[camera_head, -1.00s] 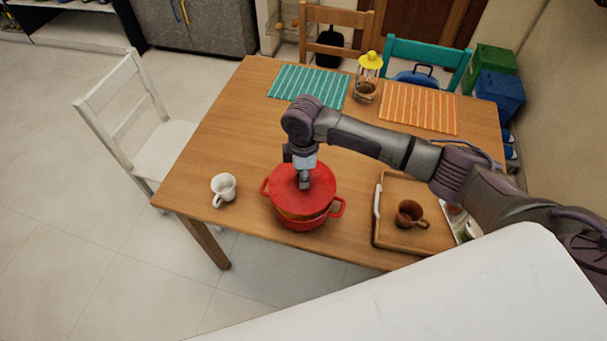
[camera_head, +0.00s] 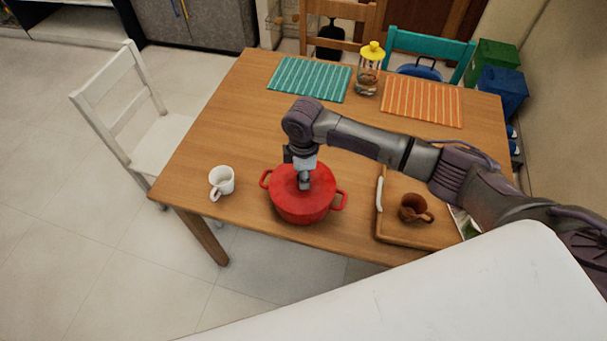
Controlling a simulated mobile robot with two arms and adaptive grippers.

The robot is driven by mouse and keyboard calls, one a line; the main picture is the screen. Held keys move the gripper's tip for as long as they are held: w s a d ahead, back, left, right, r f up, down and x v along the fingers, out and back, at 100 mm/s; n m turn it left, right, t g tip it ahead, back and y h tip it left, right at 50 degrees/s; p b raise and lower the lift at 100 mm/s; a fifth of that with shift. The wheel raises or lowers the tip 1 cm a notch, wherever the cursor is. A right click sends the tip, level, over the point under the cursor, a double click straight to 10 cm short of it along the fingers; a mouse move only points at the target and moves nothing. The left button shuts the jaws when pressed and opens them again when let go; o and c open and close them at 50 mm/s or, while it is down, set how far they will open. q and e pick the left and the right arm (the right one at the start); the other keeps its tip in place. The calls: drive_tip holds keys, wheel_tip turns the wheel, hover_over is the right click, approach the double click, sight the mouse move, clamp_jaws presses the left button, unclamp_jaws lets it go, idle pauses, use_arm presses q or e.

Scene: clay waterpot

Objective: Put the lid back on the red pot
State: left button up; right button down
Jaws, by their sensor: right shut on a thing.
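The red pot (camera_head: 302,213) stands on the wooden table near its front edge, with a handle on its left and right sides. The red lid (camera_head: 318,182) lies on top of the pot and covers its opening; no gap shows between them from here. My right gripper (camera_head: 304,184) points down at the lid's centre and is shut on the lid's knob, which the fingers hide. My left gripper is not in view.
A white mug (camera_head: 222,182) stands left of the pot. A wooden tray (camera_head: 392,225) with a brown cup (camera_head: 413,208) is to the right. A jar with a yellow top (camera_head: 370,68) stands between a teal placemat (camera_head: 309,79) and an orange placemat (camera_head: 421,102). The table's middle is clear.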

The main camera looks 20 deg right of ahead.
drive_tip(key=shift+r+p, duration=0.1)
drive_tip(key=shift+p, duration=0.65)
idle(0.7)
drive_tip(key=shift+f+p, duration=0.2)
drive_tip(key=shift+p, duration=0.1)
idle(0.8)
drive_tip(key=shift+p, duration=0.3)
idle(0.4)
idle(0.3)
drive_tip(key=c, duration=0.8)
unclamp_jaws()
drive_tip(key=o, duration=0.5)
